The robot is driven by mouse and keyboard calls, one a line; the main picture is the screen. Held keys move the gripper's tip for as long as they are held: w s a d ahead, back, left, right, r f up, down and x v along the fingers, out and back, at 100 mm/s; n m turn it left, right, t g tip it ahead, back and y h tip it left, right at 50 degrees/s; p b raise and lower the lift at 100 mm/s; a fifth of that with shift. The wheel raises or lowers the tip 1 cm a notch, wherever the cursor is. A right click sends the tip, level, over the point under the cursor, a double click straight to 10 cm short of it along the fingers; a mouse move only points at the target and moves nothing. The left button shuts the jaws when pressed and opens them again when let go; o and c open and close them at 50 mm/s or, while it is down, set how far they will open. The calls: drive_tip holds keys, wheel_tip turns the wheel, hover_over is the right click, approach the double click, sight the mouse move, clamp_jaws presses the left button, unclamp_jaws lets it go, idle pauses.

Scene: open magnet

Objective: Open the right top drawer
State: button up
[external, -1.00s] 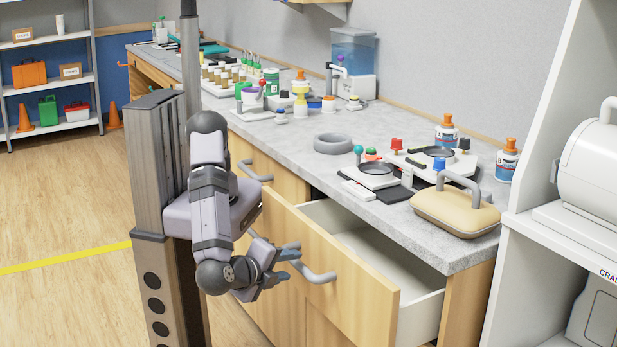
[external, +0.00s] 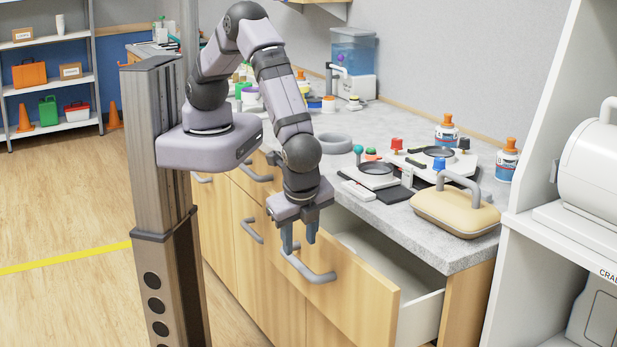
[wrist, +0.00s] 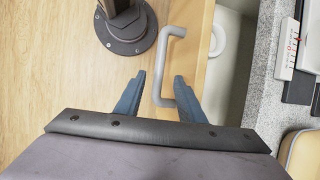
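The right top drawer (external: 350,295) has a light wood front and stands pulled out from under the grey counter. Its grey bar handle (external: 318,276) also shows in the wrist view (wrist: 168,62). My gripper (external: 300,238) points down at the top of the drawer front, above the handle. In the wrist view my gripper (wrist: 158,85) has its two blue-grey fingers spread apart, with the handle seen between them. I cannot tell whether a finger touches the handle. A white round object (wrist: 217,40) shows inside the drawer, partly cut off from view.
The counter (external: 385,222) above holds a beige case (external: 455,212), a grey ring (external: 334,144) and several small devices and bottles. Other drawer handles (external: 252,232) are to the left. A white shelf unit (external: 510,270) stands at the right. The floor at left is clear.

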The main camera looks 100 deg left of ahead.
sight(299, 262)
drive_tip(key=shift+f, duration=0.1)
drive_tip(key=shift+p+x, duration=1.15)
drive_tip(key=shift+x, duration=2.45)
drive_tip(key=shift+a, duration=0.1)
clamp_jaws()
